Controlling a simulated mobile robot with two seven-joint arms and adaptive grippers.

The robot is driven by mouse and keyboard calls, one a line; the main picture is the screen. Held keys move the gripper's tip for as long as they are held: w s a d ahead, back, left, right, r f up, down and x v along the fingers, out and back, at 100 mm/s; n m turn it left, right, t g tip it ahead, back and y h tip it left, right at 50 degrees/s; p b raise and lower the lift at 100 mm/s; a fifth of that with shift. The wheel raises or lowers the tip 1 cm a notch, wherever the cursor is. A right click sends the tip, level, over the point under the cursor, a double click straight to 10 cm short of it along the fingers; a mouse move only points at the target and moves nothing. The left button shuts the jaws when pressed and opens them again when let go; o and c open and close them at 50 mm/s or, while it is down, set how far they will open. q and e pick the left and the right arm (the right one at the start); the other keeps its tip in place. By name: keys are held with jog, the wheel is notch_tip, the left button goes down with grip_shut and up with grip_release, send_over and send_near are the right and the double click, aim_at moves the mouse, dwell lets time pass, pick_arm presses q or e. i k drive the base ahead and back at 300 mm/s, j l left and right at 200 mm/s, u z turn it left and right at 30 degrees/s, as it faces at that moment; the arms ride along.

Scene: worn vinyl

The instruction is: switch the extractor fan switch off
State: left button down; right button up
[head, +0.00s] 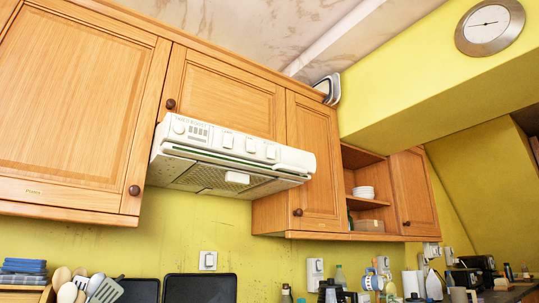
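A cream extractor hood (290,158) is fixed under the wooden wall cupboards, left of centre in the head view. Its sloping front has a small panel at the left and three pale switches: a left one (228,140), a middle one (250,145) and a right one (270,152). A white wall switch plate (208,261) is on the yellow wall below the hood. Which of these is the fan switch, and its on or off position, I cannot tell. Neither of my grippers is in view.
Wooden cupboards (75,95) flank the hood, all shut except an open shelf with white bowls (363,192). Below are utensils (82,287), two dark upright boards (200,288), another wall fitting (315,268) and counter clutter.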

aim_at(250, 144)
jog(key=i+l+z, duration=0.35)
jog(key=i+z, duration=0.3)
jog(key=i+l+z, duration=0.1)
jog(key=i+z, duration=0.25)
